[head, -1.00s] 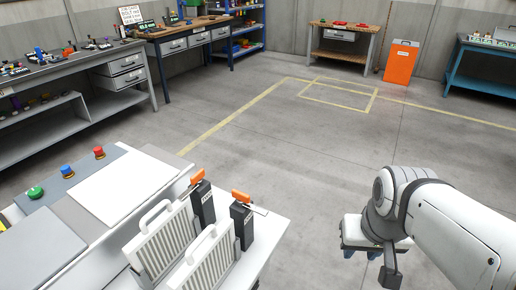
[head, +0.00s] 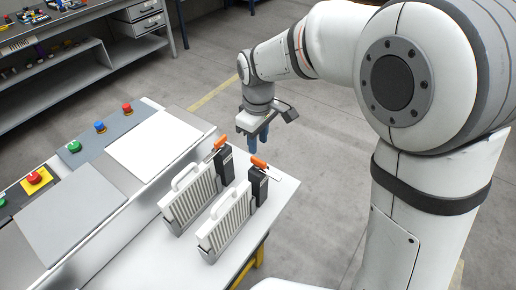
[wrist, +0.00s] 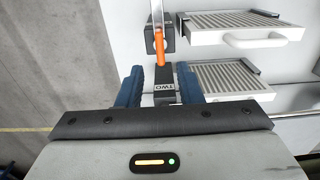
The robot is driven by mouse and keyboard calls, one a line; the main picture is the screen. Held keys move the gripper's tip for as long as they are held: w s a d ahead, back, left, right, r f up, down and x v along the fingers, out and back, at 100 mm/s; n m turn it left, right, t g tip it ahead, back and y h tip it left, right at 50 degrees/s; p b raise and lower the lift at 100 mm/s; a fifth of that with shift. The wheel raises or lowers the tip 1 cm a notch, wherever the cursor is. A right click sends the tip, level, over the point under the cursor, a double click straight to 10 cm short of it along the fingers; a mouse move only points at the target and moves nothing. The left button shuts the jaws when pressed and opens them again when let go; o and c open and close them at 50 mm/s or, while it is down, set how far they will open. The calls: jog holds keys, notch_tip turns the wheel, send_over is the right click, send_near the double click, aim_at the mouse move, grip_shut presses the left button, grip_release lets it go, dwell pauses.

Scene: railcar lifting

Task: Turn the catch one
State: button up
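Two dark upright catches with orange-gripped levers stand at the bench edge. By the wrist view's TWO label (wrist: 165,87), catch two (head: 225,170) seems the farther one in the head view, and catch one (head: 258,190) the nearer. Catch one's orange grip (head: 259,162) shows in the head view; its own label is unreadable. My gripper (head: 256,141) is empty above and behind the catches, pointing down. In the wrist view its blue fingers (wrist: 160,86) are apart, with catch two below between them. An orange grip (wrist: 159,48) shows ahead; I cannot tell which catch it belongs to.
Two ribbed panels (head: 189,201) (head: 224,219) with white handles stand beside the catches. A console with red (head: 127,107), blue (head: 99,127) and green (head: 74,146) buttons lies to the left. Open floor lies beyond the bench.

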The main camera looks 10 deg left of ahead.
aim_at(258, 159)
notch_tip(258, 159, down, 7)
jog(key=shift+f+p, duration=0.1)
jog(key=shift+p, duration=0.4)
jog(key=shift+c, duration=0.3)
grip_shut()
